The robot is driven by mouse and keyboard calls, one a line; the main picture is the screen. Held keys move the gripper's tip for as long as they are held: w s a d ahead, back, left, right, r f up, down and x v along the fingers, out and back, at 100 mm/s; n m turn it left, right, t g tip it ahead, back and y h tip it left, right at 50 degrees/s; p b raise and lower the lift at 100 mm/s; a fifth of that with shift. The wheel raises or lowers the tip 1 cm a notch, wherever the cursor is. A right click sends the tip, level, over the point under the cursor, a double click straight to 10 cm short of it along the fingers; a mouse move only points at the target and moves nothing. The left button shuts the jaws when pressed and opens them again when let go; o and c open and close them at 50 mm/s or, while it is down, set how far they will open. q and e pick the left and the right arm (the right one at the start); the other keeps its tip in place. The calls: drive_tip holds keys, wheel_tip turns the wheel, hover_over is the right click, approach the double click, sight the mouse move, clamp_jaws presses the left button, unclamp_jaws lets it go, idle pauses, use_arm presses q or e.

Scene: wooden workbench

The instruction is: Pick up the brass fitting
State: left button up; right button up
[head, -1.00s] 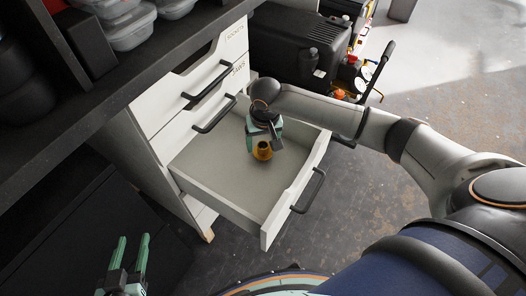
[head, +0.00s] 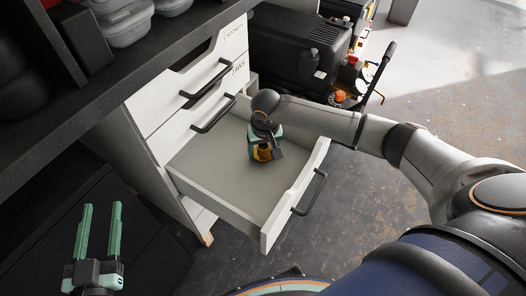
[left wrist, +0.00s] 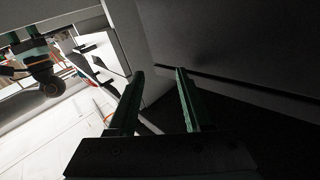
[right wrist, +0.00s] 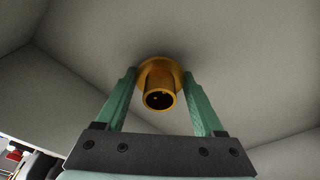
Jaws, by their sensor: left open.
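The brass fitting (head: 263,153) stands on the floor of the open drawer (head: 220,172). In the right wrist view the fitting (right wrist: 160,97) shows a round flange and a hollow, short tube facing the camera. My right gripper (head: 262,156) is lowered over it, with its green fingers (right wrist: 161,72) open on either side of the flange. Whether they touch it I cannot tell. My left gripper (head: 101,205) is open and empty, outside the drawer at the lower left. Its fingers (left wrist: 156,70) show in the left wrist view with nothing between them.
The drawer's front panel (head: 297,196) with a black handle stands to the right of the fitting. Closed drawers (head: 190,85) sit above it. The dark bench top (head: 130,75) overhangs at the left. A black compressor (head: 290,50) stands behind. The rest of the drawer floor is clear.

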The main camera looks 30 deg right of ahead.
drive_tip(key=c, duration=0.9)
drive_tip(key=shift+o, duration=0.2)
drive_tip(key=shift+r, duration=0.1)
